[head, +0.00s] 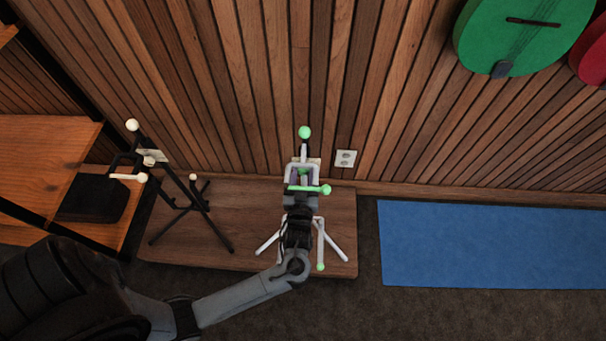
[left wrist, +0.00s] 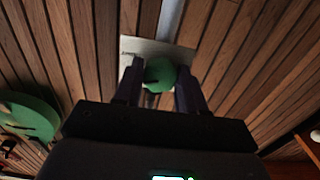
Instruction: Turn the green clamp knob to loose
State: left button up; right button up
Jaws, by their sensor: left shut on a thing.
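The green clamp knob (left wrist: 160,73) is a round green ball between my left gripper's two fingers in the left wrist view. In the head view a small green part of it (head: 303,171) shows at the fingertips. My left gripper (head: 302,174) is shut on the knob, reaching it from the front. The knob belongs to a white stand (head: 332,240) with splayed legs and green-tipped ends. A green ball (head: 304,132) tops the stand. My gripper and arm hide part of its middle. My right gripper is in neither view.
A black stand with cream balls (head: 190,205) is to the left on the same wooden platform (head: 250,245). A blue mat (head: 490,245) lies on the floor at right. A slatted wall with an outlet (head: 346,158) is close behind. A green ukulele (head: 520,35) hangs upper right.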

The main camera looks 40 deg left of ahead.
pick_arm(q)
jog(key=n+p, duration=0.1)
jog(key=n, duration=0.4)
jog(key=shift+n, duration=0.3)
jog(key=o, duration=1)
